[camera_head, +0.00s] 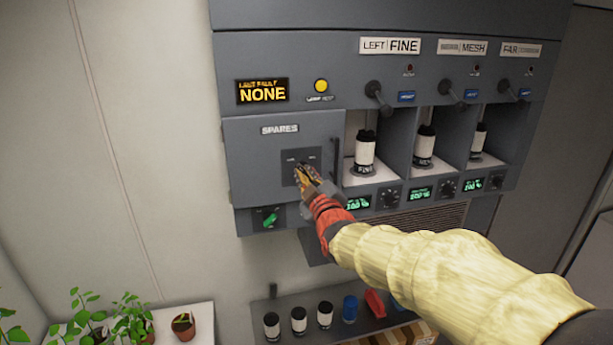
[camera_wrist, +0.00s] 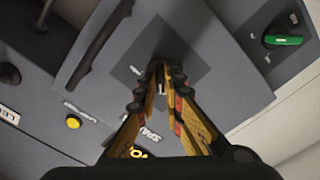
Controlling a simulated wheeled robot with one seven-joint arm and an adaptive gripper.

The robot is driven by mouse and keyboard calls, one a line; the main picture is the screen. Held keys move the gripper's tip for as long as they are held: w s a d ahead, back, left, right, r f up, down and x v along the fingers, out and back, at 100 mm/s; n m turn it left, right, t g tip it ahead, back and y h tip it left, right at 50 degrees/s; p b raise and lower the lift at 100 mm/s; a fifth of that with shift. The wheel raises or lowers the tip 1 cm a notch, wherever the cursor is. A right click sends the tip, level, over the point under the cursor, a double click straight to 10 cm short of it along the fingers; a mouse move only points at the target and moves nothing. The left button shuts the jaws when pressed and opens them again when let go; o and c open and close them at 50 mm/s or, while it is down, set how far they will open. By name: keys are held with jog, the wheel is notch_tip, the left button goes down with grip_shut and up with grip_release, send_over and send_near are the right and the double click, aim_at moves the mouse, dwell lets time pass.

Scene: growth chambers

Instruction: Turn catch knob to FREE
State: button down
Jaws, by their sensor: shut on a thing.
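The catch knob sits on a dark square plate (camera_head: 291,172) in the middle of the grey SPARES door (camera_head: 250,158). My gripper (camera_head: 301,173) is at the plate, with its fingers closed on the knob and hiding most of it. In the wrist view, the fingertips of my gripper (camera_wrist: 160,88) meet on a small part of the catch knob (camera_wrist: 159,66) in front of the dark plate (camera_wrist: 180,50). Small labels stand above the knob, too small to read. I cannot tell which way the knob points. The SPARES door looks closed.
A vertical door handle (camera_head: 335,160) stands right of the knob, close to my gripper. A green switch (camera_head: 270,219) is below the door. Several bays with white canisters (camera_head: 365,150) and levers (camera_head: 378,95) lie to the right. A shelf with bottles (camera_head: 325,314) and potted plants (camera_head: 183,324) are below.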

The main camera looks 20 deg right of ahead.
jog(key=shift+f+b, duration=0.1)
jog(key=shift+b, duration=0.45)
jog(key=shift+f+m+b, duration=0.15)
jog(key=shift+m+b, duration=0.55)
jog(key=shift+b, duration=0.2)
jog(key=m+b, duration=0.2)
jog(key=b, duration=0.2)
jog(key=shift+f, duration=0.1)
jog(key=m+b, duration=0.5)
jog(key=b, duration=0.2)
jog(key=shift+m, duration=0.4)
jog(key=m+b, duration=0.4)
jog(key=shift+m, duration=0.3)
jog(key=shift+r+m+b, duration=0.15)
jog(key=shift+m+b, duration=0.6)
jog(key=shift+m, duration=0.25)
jog(key=shift+r+m+b, duration=0.1)
jog(key=shift+m+b, duration=0.65)
jog(key=shift+m, duration=0.25)
